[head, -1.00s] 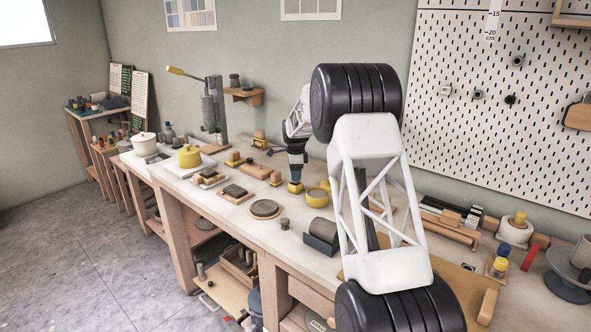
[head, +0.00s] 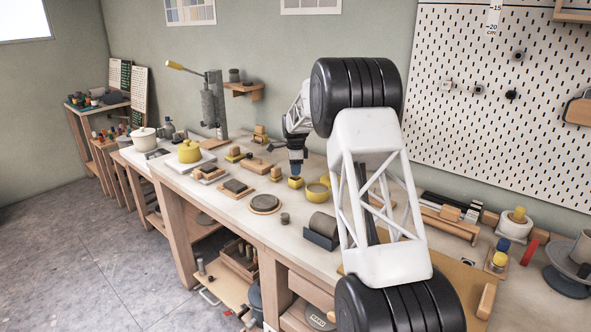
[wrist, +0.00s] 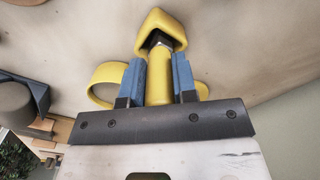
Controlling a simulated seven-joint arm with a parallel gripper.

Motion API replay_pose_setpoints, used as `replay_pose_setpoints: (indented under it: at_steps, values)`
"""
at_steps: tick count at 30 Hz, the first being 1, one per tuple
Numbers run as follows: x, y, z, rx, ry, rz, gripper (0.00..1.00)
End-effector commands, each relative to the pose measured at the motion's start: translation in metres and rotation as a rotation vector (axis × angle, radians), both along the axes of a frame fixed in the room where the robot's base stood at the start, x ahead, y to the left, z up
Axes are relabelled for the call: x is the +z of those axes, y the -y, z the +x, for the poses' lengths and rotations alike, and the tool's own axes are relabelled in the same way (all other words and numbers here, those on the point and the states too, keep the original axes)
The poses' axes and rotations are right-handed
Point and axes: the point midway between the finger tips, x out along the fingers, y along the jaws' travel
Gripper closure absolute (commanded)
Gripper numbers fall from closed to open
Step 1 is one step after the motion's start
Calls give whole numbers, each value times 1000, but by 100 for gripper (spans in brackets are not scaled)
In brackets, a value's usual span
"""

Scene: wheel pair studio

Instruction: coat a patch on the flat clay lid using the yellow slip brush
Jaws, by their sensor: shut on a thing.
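The yellow slip brush (wrist: 159,78) shows in the wrist view, its yellow handle between the blue fingers of my gripper (wrist: 159,85). My gripper is shut on that handle. A yellow angular piece (wrist: 160,20) with a dark inside lies at the handle's far end; I cannot tell whether it is a holder around the brush's end. In the head view my gripper (head: 297,171) is low over the bench, right above a small yellow block (head: 295,183). A flat, round, grey-brown disc, seemingly the clay lid (head: 265,202), lies on the bench to the left and nearer the front edge.
A yellow bowl (head: 318,191) stands just right of my gripper. A grey cylinder in a dark cradle (head: 321,232) and a small grey piece (head: 285,218) lie nearer the front. Bare bench surrounds the disc.

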Motion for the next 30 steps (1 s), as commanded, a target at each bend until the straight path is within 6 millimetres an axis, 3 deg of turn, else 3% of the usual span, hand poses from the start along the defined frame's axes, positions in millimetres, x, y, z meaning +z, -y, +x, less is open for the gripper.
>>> replay_pose_setpoints:
  at_steps: [11,30]
  values:
    - [3,0,0,0,1,0,100]
    - [37,0,0,0,1,0,100]
